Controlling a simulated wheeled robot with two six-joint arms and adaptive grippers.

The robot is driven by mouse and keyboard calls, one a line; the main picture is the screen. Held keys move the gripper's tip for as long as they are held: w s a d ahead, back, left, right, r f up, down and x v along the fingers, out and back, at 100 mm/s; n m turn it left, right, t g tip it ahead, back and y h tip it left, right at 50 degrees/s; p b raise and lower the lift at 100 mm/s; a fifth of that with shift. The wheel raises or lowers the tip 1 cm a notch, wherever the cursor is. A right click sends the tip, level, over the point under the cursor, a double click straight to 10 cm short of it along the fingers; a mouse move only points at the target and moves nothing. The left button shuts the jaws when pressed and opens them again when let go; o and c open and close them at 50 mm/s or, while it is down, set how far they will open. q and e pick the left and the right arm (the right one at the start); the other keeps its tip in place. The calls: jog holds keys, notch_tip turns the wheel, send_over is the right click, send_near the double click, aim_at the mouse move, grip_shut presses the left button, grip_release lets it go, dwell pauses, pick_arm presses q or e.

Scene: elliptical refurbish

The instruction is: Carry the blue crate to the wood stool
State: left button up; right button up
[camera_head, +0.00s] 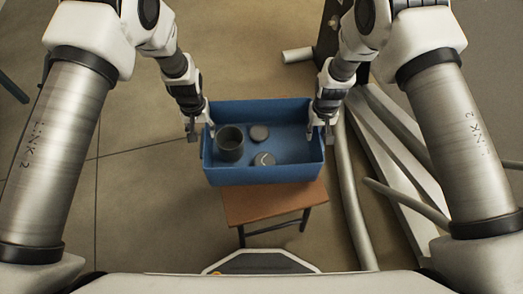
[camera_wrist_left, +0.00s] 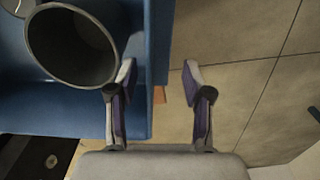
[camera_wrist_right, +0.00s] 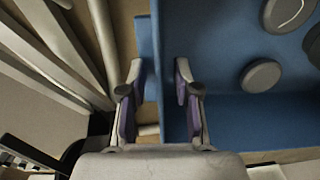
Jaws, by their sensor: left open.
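The blue crate (camera_head: 265,175) is at the middle of the head view, over the small wood stool (camera_head: 262,203). The stool's brown top shows at the crate's front edge; whether the crate rests on it is hidden. My left gripper (camera_head: 194,133) is open at the crate's left wall, one finger inside and one outside; it also shows in the left wrist view (camera_wrist_left: 160,85). My right gripper (camera_head: 320,132) is at the right wall. In the right wrist view (camera_wrist_right: 158,80) its fingers stand apart on either side of the wall, less spread than the left ones.
A dark grey cup (camera_head: 230,143) and two small grey round pieces (camera_head: 259,132) (camera_head: 265,159) lie in the crate. Long pale tubes and beams (camera_head: 355,195) lie on the floor close to the right. The tiled floor at left is mostly clear.

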jog(key=shift+r, duration=0.15)
notch_tip(320, 180, up, 12)
jog(key=shift+f, duration=0.1)
pick_arm(q)
notch_tip(320, 180, up, 8)
dwell(0.4)
jog(key=s+a+p, duration=0.2)
jog(key=s+p, duration=0.2)
jog(key=s, duration=0.5)
jog(key=s+a+f+p, duration=0.1)
jog(key=s+a+p, duration=0.2)
jog(key=s, duration=0.7)
jog(key=s+a+p, duration=0.3)
jog(key=s+p, duration=0.2)
jog(key=s, duration=0.5)
jog(key=shift+f, duration=0.15)
pick_arm(e)
jog(key=s+d+f, duration=0.1)
jog(key=s+d, duration=0.1)
jog(key=s, duration=0.7)
jog(key=s+d+f, duration=0.1)
jog(key=s+d, duration=0.2)
jog(key=s, duration=0.7)
jog(key=s+d+f+m, duration=0.1)
jog(key=s+d, duration=0.2)
jog(key=s, duration=0.7)
jog(key=shift+f, duration=0.4)
